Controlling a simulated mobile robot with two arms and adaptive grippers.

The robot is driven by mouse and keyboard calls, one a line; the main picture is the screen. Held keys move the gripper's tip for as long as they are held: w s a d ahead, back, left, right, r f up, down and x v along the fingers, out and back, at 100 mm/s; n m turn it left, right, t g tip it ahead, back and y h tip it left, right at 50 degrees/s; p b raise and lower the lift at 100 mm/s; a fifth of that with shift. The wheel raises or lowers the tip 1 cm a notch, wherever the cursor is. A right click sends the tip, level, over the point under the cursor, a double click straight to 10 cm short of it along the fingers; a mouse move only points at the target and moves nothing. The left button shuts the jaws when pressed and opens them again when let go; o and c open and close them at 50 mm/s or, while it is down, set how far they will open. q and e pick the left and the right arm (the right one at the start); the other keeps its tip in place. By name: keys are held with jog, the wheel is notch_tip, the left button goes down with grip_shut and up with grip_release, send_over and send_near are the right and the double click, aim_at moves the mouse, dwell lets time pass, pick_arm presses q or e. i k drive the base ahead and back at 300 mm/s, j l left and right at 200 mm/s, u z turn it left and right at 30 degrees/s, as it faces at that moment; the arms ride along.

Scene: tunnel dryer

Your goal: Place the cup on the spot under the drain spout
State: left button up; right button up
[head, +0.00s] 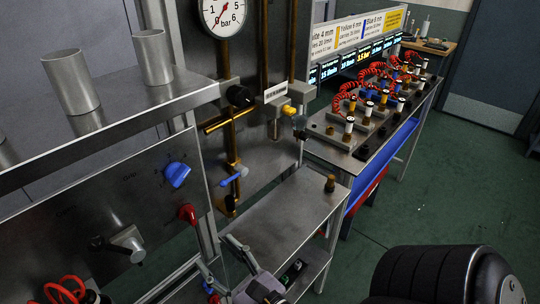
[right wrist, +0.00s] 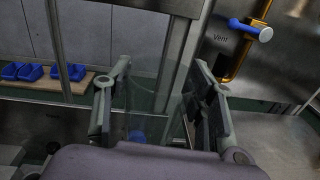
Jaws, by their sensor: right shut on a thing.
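My right gripper (head: 219,257) is low in the middle of the head view, beside the left end of a steel bench (head: 270,215). In the right wrist view its two fingers (right wrist: 160,100) stand apart around a clear, faint-edged thing (right wrist: 150,97), which looks like a transparent cup. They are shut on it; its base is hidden. A brass pipe (head: 232,150) with a blue lever (head: 233,177) runs down the panel behind the bench. The right wrist view shows this lever (right wrist: 250,29) beside the word "Vent". I cannot tell a drain spout or marked spot clearly. My left gripper is out of view.
Two metal cylinders (head: 70,82) (head: 153,57) stand on the steel shelf at left. A panel with a blue knob (head: 177,174) and red knob (head: 187,213) is beside the gripper. A small brass piece (head: 330,183) stands on the otherwise mostly bare bench.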

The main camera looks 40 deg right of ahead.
aim_at(294, 187)
jog(key=k+l+u, duration=0.2)
jog(key=l, duration=0.35)
jog(key=k+l+u, duration=0.2)
jog(key=k+l, duration=0.15)
jog(key=l, duration=0.15)
jog(key=k+l+u, duration=0.15)
jog(key=k+l, duration=0.2)
jog(key=i+l, duration=0.15)
jog(key=l, duration=0.15)
jog(key=i+l, duration=0.2)
jog(key=l, duration=0.1)
